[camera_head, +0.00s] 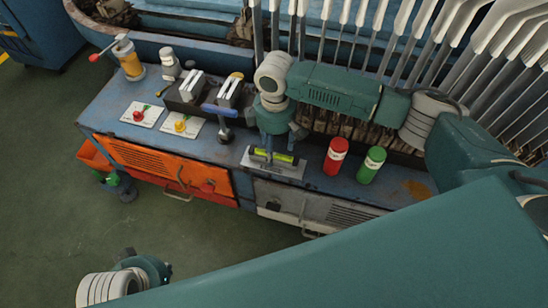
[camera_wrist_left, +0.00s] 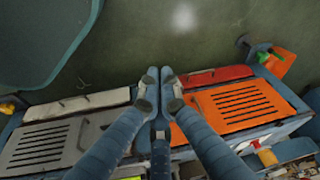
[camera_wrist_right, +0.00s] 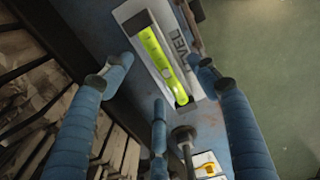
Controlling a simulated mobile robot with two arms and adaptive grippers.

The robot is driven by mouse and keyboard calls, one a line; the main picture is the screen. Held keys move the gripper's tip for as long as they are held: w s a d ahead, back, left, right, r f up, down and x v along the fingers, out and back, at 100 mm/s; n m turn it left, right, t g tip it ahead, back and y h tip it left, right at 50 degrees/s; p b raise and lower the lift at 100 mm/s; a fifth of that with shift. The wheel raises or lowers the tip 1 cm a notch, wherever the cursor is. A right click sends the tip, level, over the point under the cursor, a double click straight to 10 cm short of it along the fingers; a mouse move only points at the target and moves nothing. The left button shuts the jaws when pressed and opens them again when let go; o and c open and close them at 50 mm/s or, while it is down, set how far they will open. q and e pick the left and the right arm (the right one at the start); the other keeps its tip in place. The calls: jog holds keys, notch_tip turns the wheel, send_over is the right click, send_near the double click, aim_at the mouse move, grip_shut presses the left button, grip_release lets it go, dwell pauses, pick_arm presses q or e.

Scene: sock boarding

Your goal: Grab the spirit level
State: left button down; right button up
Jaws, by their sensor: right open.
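The spirit level (camera_head: 272,156) is a bright yellow-green bar on a white labelled plate (camera_head: 292,171) at the front of the blue bench. It fills the gap between my right fingers in the right wrist view (camera_wrist_right: 162,55). My right gripper (camera_head: 271,148) is open just above it, with blue fingers (camera_wrist_right: 162,72) spread on both sides and apart from it. The fingers partly cover the level in the head view. My left gripper (camera_wrist_left: 160,88) is empty, its fingertips together, over the floor in front of the bench cabinets.
Red (camera_head: 336,156) and green (camera_head: 371,165) cylinders stand right of the level. Small plates with red and yellow knobs (camera_head: 182,125) and a tool holder (camera_head: 205,95) are to the left. Tall pale boards (camera_head: 480,60) rise behind. Green floor (camera_head: 190,235) in front is clear.

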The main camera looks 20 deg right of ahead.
jog(key=shift+f+b, duration=0.3)
jog(key=shift+f, duration=1.05)
pick_arm(q)
jog(key=shift+v, duration=1.05)
pick_arm(e)
jog(key=c, duration=1.4)
jog(key=shift+r, duration=0.1)
